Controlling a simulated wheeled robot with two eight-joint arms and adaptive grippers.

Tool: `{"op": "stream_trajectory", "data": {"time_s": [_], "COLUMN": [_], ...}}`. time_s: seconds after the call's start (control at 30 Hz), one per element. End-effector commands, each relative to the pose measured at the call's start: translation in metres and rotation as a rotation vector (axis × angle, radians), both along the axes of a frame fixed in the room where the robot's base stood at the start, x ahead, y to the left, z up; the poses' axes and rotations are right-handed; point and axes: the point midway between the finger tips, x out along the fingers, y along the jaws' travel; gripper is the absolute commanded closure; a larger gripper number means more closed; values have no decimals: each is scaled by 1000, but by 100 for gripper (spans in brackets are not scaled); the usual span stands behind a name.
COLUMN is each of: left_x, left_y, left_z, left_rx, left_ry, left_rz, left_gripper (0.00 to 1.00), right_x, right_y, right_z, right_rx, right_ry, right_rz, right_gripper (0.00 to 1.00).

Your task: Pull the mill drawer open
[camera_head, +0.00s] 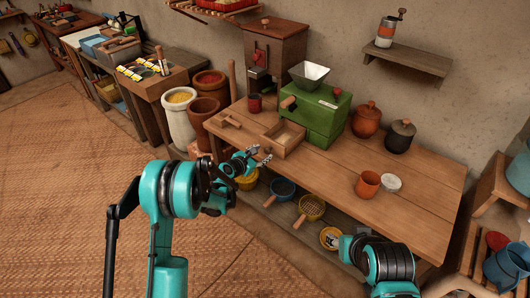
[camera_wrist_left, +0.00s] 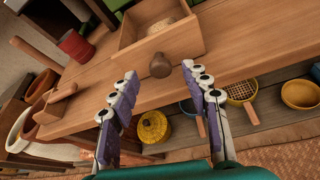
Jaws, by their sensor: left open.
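The green mill (camera_head: 318,112) with a pale metal hopper stands on the wooden table. Its wooden drawer (camera_head: 285,138) sticks out from the mill's front over the tabletop. In the left wrist view the drawer (camera_wrist_left: 190,37) shows an open top, some pale grain inside and a round brown knob (camera_wrist_left: 160,66) on its front. My left gripper (camera_head: 267,156) is in front of the drawer at the table's front edge. In the wrist view its fingers (camera_wrist_left: 159,72) are spread, with the knob between and just beyond the tips; I see no contact.
A red tin (camera_head: 255,103) and a wooden scoop-like piece (camera_head: 228,121) are left of the drawer. A terracotta cup (camera_head: 368,184) and lidded pots (camera_head: 400,135) stand to the right. Below, a shelf holds a yellow pot (camera_wrist_left: 153,127) and sieves.

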Motion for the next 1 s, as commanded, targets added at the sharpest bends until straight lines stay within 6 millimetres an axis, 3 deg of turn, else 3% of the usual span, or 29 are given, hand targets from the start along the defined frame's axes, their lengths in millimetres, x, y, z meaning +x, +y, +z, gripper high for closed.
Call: {"op": "stream_trajectory", "data": {"time_s": [0.2,0.4,1.0], "left_x": [-40,-62,-68], "left_y": [24,36,39], "left_z": [18,28,31], "left_rx": [-1,0,2], "left_ry": [1,1,0], "left_rz": [3,2,-1], "left_gripper": [53,53,53], "right_x": [0,0,0], "right_y": [0,0,0], "right_z": [0,0,0], "right_rx": [0,0,0], "right_ry": [0,0,0], "right_rz": [0,0,0], "right_gripper": [55,55,55]}}
